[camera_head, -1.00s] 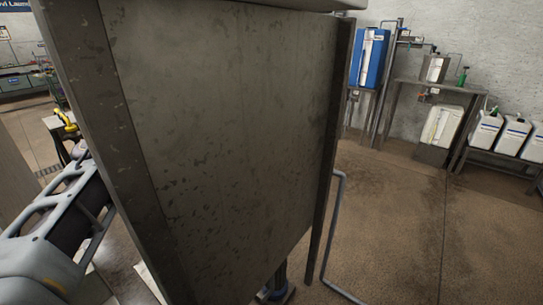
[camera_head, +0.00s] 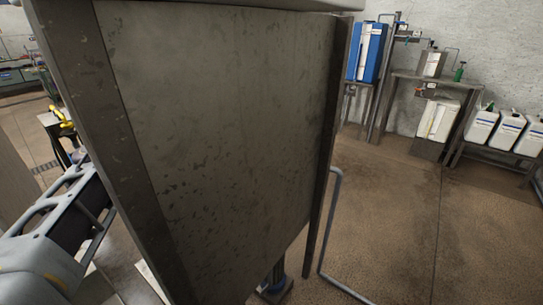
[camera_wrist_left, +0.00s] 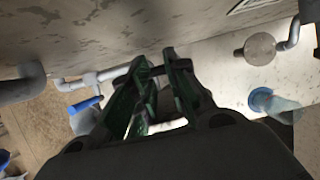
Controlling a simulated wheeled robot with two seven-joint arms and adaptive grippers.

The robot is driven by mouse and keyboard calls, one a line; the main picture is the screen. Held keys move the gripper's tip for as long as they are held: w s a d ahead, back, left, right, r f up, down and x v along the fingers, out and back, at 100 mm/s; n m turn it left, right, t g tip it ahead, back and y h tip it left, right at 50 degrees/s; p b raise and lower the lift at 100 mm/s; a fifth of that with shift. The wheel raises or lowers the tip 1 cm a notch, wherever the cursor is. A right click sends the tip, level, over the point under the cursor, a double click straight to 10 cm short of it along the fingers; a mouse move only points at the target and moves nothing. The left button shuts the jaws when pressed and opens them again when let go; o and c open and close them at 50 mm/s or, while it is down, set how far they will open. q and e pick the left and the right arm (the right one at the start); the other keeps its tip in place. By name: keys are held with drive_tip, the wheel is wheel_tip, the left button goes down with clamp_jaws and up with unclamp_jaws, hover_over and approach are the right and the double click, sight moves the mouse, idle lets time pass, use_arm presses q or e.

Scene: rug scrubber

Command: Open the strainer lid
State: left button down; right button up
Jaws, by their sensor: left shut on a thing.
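In the left wrist view my left gripper (camera_wrist_left: 157,64) has green-lined fingers close together, shut on a small dark bar-like piece between their tips. I cannot tell whether that piece belongs to the strainer lid. The lid cannot be made out with certainty in either view. A metal panel (camera_wrist_left: 90,35) runs across the top of that view, close to the fingertips. In the head view a large stained metal panel (camera_head: 215,150) hides the left gripper. Only part of my left arm shows at the left edge. My right gripper is in neither view.
A round grey disc (camera_wrist_left: 260,48) on a bent pipe is right of the fingers. White pipes (camera_wrist_left: 92,82) and a blue-ended fitting (camera_wrist_left: 262,100) are near them. White canisters (camera_head: 507,133) and a blue container (camera_head: 369,52) stand far right. Floor (camera_head: 400,215) right of the panel is mostly clear.

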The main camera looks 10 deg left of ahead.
use_arm(q)
drive_tip(key=shift+w+d+r, duration=0.1)
drive_tip(key=shift+d+r, duration=0.1)
drive_tip(key=shift+d, duration=0.1)
drive_tip(key=c, duration=1.4)
unclamp_jaws()
drive_tip(key=shift+c, duration=0.2)
drive_tip(key=shift+v, duration=1.15)
drive_tip(key=o, duration=0.3)
drive_tip(key=w+a, duration=0.1)
drive_tip(key=a, duration=0.1)
drive_tip(key=shift+w+a+r, duration=0.15)
drive_tip(key=shift+a+r, duration=0.1)
drive_tip(key=shift+r, duration=0.05)
drive_tip(key=o, duration=0.7)
drive_tip(key=shift+a+r, duration=0.15)
drive_tip(key=shift+a, duration=0.15)
drive_tip(key=shift+c, duration=0.2)
drive_tip(key=shift+o, duration=0.3)
drive_tip(key=shift+a, duration=0.35)
drive_tip(key=w+a, duration=0.3)
drive_tip(key=a, duration=0.5)
drive_tip(key=shift+f, duration=0.35)
